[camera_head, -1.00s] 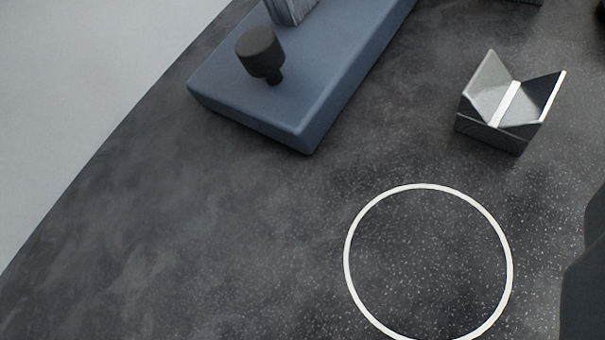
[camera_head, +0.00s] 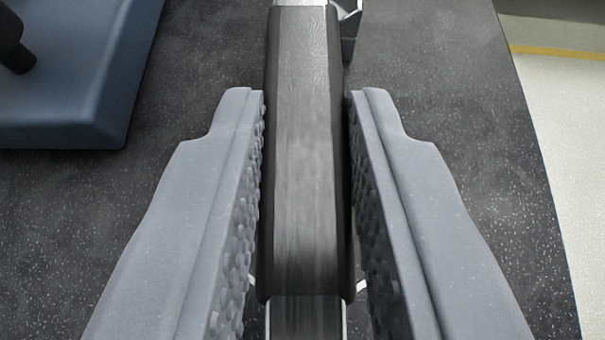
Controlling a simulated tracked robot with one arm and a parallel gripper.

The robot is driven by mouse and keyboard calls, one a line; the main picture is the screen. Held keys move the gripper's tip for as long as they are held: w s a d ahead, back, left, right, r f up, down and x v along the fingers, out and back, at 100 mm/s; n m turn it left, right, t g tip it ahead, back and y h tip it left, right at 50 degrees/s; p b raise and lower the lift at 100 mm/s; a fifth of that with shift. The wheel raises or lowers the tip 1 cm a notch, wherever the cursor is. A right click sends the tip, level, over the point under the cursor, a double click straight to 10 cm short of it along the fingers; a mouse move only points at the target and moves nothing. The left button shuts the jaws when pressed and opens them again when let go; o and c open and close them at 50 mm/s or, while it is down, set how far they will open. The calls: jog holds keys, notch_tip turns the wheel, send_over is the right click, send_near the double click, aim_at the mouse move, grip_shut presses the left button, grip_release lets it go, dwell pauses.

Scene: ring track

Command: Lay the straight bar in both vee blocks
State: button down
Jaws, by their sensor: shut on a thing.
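My gripper (camera_head: 306,180) has its two grey padded fingers shut on the bar (camera_head: 305,125). The bar is a straight length with a dark, wide middle part between the fingers and lighter metal at both ends. It runs from the top to the bottom of the view. One vee block (camera_head: 349,28) shows partly at the top, just right of the bar's far end and mostly hidden by it. I cannot tell whether the bar touches it. The other vee block is not visible now.
A blue block-like base (camera_head: 75,100) with a dark knob (camera_head: 14,45) stands at upper left. The dark speckled table top (camera_head: 450,110) is clear to the right up to its curved edge. A pale floor with a yellow line (camera_head: 560,52) lies beyond. Bits of a white ring show beside the fingers.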

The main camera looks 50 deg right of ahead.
jog(key=shift+w+f, duration=0.1)
jog(key=shift+f, duration=0.2)
jog(key=shift+d+r, duration=0.1)
jog(key=shift+d, duration=0.05)
jog(key=c, duration=1.3)
grip_release()
jog(key=shift+d, duration=0.1)
jog(key=shift+o, duration=0.2)
jog(key=shift+s, duration=0.2)
jog(key=p+v, duration=0.1)
jog(key=v, duration=1.1)
jog(key=shift+w+p, duration=0.1)
jog(key=shift+p, duration=0.25)
